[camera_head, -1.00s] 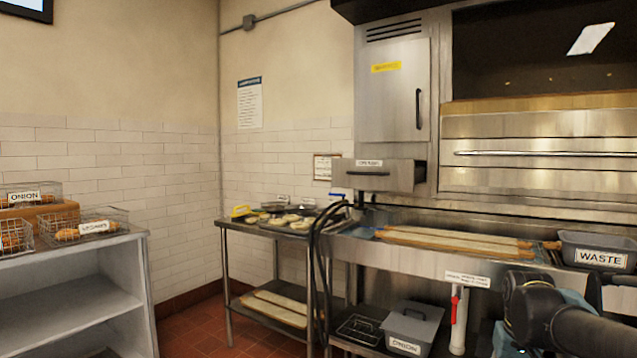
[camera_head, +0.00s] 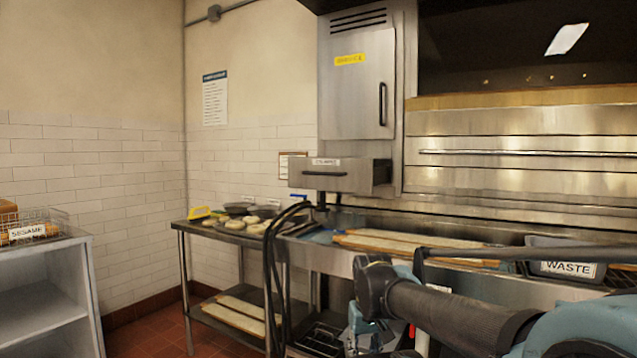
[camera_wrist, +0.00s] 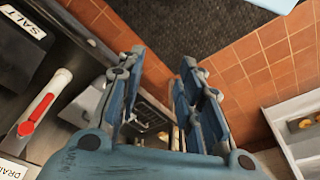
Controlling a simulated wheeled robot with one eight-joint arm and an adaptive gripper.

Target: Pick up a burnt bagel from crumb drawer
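The crumb drawer (camera_head: 330,176) is a grey metal drawer with a dark handle and a white label. It stands pulled out below the metal cabinet, to the left of the oven front. Its inside is hidden from this angle, so no burnt bagel shows. My gripper shows in the wrist view (camera_wrist: 161,58) with its two blue fingers apart and nothing between them. It points down toward the floor and lower shelf. In the head view my arm reaches in from the lower right, below and to the right of the drawer.
A waste bin (camera_head: 566,262) stands on the counter at right, partly behind my arm. Long boards (camera_head: 410,246) lie on the counter. A side table (camera_head: 222,236) holds pale bagels and dark bowls. Black hoses (camera_head: 270,270) hang in front of the counter. A shelf unit (camera_head: 50,300) with a sesame basket stands at left.

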